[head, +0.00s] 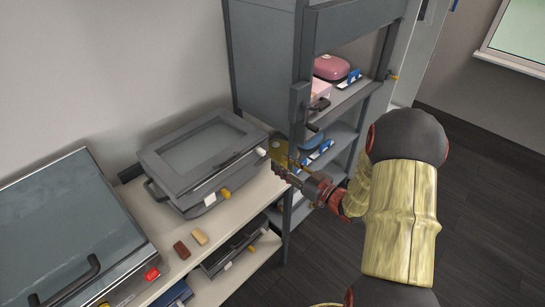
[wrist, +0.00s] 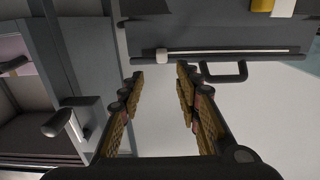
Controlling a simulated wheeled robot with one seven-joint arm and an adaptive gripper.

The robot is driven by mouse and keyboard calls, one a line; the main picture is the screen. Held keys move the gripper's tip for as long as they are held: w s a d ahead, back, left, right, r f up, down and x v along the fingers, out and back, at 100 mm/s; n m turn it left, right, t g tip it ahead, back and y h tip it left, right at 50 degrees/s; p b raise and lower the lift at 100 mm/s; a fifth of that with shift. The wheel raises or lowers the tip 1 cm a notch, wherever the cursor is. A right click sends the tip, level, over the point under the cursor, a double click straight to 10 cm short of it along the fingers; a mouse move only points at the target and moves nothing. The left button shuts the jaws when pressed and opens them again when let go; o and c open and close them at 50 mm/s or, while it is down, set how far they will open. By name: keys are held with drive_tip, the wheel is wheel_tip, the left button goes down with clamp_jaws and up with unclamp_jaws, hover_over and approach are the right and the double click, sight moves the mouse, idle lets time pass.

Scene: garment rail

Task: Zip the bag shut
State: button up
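A grey bag (head: 205,165), box-shaped with a framed lid, lies on the top of the low shelf. It has a white tab (head: 262,152) near its right corner and a yellow tab (head: 225,194) at its front. My gripper (head: 280,170) is just right of that corner, apparently apart from it. In the wrist view, my gripper (wrist: 160,76) is open, with nothing between its fingers. Beyond the fingertips is a dark bag side (wrist: 225,38) with a pale zip line and a white slider (wrist: 162,55) at its left end.
A tall grey shelf unit (head: 300,75) with pink and blue items stands close to my gripper. A large dark case (head: 65,225) is at left. Brown and tan blocks (head: 182,250) lie at the shelf's front. Another grey case (head: 235,250) sits below. The floor (head: 480,200) at right is clear.

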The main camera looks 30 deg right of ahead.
drive_tip(key=v, duration=0.3)
drive_tip(key=shift+s+d, duration=0.15)
drive_tip(key=shift+s, duration=0.1)
idle(0.4)
